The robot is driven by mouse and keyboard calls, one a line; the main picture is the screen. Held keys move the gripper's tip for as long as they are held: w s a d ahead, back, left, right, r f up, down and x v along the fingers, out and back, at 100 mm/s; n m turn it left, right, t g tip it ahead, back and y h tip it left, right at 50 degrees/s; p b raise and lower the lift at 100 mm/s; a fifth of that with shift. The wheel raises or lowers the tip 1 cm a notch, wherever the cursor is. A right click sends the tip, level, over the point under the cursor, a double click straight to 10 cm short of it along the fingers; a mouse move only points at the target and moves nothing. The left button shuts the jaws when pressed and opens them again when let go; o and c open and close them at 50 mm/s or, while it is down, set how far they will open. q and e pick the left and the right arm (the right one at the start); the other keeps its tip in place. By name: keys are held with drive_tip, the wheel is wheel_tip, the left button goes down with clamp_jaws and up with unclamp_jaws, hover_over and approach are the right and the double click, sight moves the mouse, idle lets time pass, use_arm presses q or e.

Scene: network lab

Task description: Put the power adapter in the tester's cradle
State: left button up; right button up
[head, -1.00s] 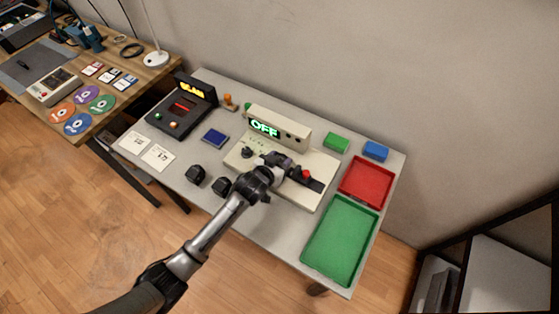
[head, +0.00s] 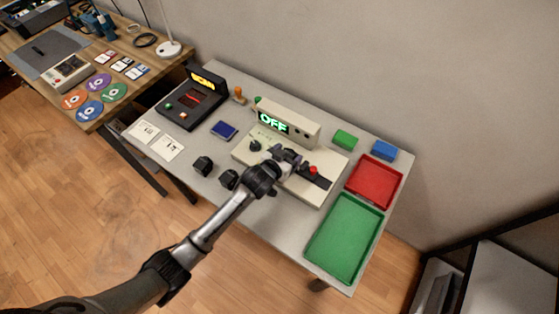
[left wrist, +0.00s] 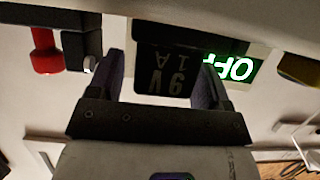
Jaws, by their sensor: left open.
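The beige tester (head: 325,162) stands on the grey table with a green OFF display (head: 273,123), which also shows in the left wrist view (left wrist: 238,69). My left gripper (head: 287,157) is over the middle of the tester. In the left wrist view, a black power adapter (left wrist: 163,75) marked 9V 1A, upside down in the picture, lies between the fingers of my open left gripper (left wrist: 165,88). Whether the adapter is seated in the cradle is hidden; in the head view my gripper covers that place. My right gripper is not in view.
Two black blocks (head: 203,166) (head: 229,179) sit on the table left of my arm. A red button or knob (head: 313,170) is on the tester's right. A red tray (head: 374,204) and a green tray (head: 366,239) lie at the right. A black device (head: 190,112) stands at the left.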

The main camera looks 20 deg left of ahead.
use_arm(q)
drive_tip(key=p+v, duration=0.2)
drive_tip(key=v, duration=1)
drive_tip(key=shift+p, duration=0.3)
drive_tip(key=s+a+f+g+y, duration=0.1)
drive_tip(key=s+g, duration=0.4)
drive_tip(key=s, duration=0.8)
drive_tip(key=s+a+f+g+y, duration=0.1)
drive_tip(key=s+g, duration=0.3)
drive_tip(key=s, duration=1)
drive_tip(key=shift+s+f+g, duration=0.3)
drive_tip(key=shift+f+g, duration=0.1)
drive_tip(key=shift+f, duration=0.35)
